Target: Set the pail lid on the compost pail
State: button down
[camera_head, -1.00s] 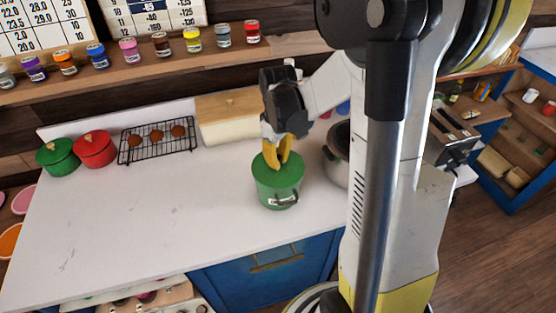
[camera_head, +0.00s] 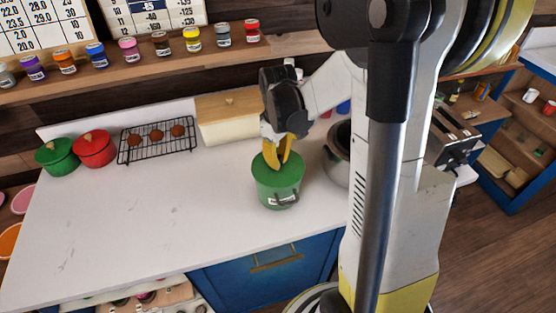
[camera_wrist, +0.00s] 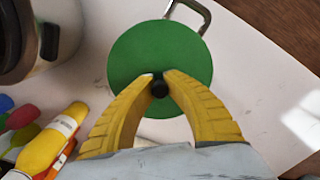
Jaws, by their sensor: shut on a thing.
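The green compost pail (camera_head: 278,195) stands upright on the white counter, with its metal handle at the front right. The green pail lid (camera_head: 265,170) covers the pail's top; whether it is fully seated all round I cannot tell. In the wrist view the lid (camera_wrist: 135,55) is a flat green disc with a small dark knob (camera_wrist: 159,89), and the handle shows beyond its edge. My gripper (camera_head: 280,160) points down over the lid. Its yellow fingers (camera_wrist: 158,82) are shut on the knob. The pail's body is hidden beneath the lid in the wrist view.
A grey pot (camera_head: 338,155) stands close to the right of the pail. A cream bread box (camera_head: 228,120) is behind. A rack of brown buns (camera_head: 157,140) and red (camera_head: 94,149) and green pots stand at the back left. The counter's front left is clear.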

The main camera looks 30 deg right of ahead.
dwell(0.9)
jog(key=c, duration=0.9)
grip_release()
jog(key=shift+r+p, duration=2.35)
jog(key=shift+r, duration=1.15)
jog(key=s+a+f+m+t+b, duration=0.1)
jog(key=s+a+t+b, duration=0.1)
jog(key=s+a+b, duration=0.1)
jog(key=s+a+f+m+t+b, duration=0.1)
jog(key=s+a+f+t+b, duration=0.1)
jog(key=s+a+b, duration=0.2)
jog(key=s+a+f+m+t+b, duration=0.2)
jog(key=a+b, duration=0.4)
jog(key=b, duration=0.3)
jog(key=shift+s+a+f+t+b, duration=0.15)
jog(key=shift+s+t, duration=0.1)
jog(key=shift+s, duration=0.2)
jog(key=shift+s+a+f+t+b, duration=0.15)
jog(key=shift+s+t, duration=0.1)
jog(key=shift+s, duration=0.2)
